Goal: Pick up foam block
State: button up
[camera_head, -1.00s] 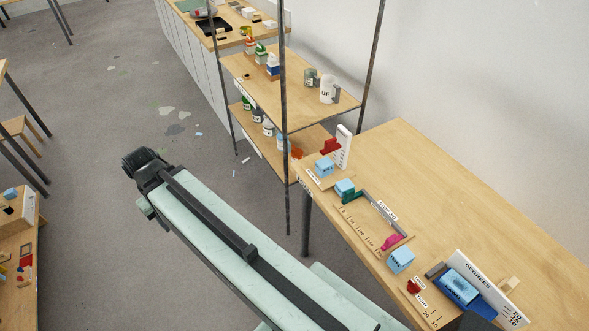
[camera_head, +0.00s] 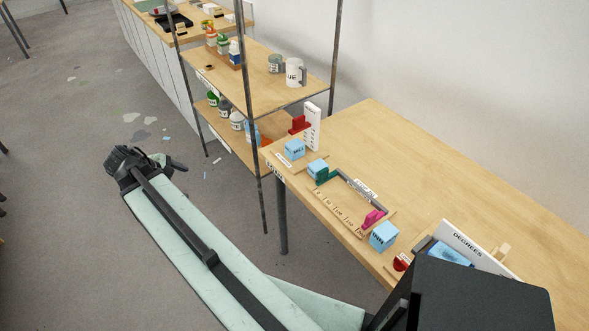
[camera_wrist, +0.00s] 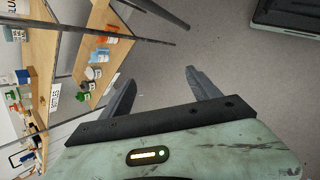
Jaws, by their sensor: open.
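I cannot tell which thing is the foam block. Several light-blue blocks sit along the front of the wooden table at right in the head view. One blue block (camera_head: 294,149) is by a red piece at the far end, another blue block (camera_head: 317,168) is just nearer, and a larger blue block (camera_head: 384,236) is nearer still. A flatter blue piece (camera_head: 452,254) is partly hidden by my black arm part. My gripper (camera_wrist: 160,76) is open and empty over grey floor, left of and apart from the table in the head view.
A metal-posted shelf (camera_head: 270,88) with bottles and mugs stands beyond the wooden table (camera_head: 440,185). A white upright sign (camera_head: 470,245) reading DEGREES stands near the right. A dark-framed object (camera_wrist: 290,14) is at top right in the wrist view. Open floor lies left.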

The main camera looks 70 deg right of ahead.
jog(key=s+d+f+n+g+h+b, duration=0.2)
jog(key=s+d+f+b, duration=0.15)
jog(key=s+d, duration=0.45)
jog(key=s+d+f+n+g+h+b, duration=0.15)
jog(key=s+d+b, duration=0.25)
jog(key=d, duration=0.7)
jog(key=n+g+h+b, duration=0.2)
jog(key=n+g+b, duration=0.1)
send_near(287, 146)
jog(key=x, duration=0.8)
jog(key=shift+s+f, duration=0.15)
jog(key=shift+s, duration=0.05)
jog(key=shift+d+n, duration=0.1)
jog(key=shift+n, duration=0.15)
jog(key=shift+h+b+x, duration=0.25)
jog(key=shift+b+x, duration=0.3)
jog(key=shift+x, duration=0.6)
jog(key=b+x, duration=0.1)
jog(key=x, duration=0.4)
jog(key=shift+s, duration=0.25)
jog(key=c, duration=1.5)
jog(key=shift+r, duration=0.25)
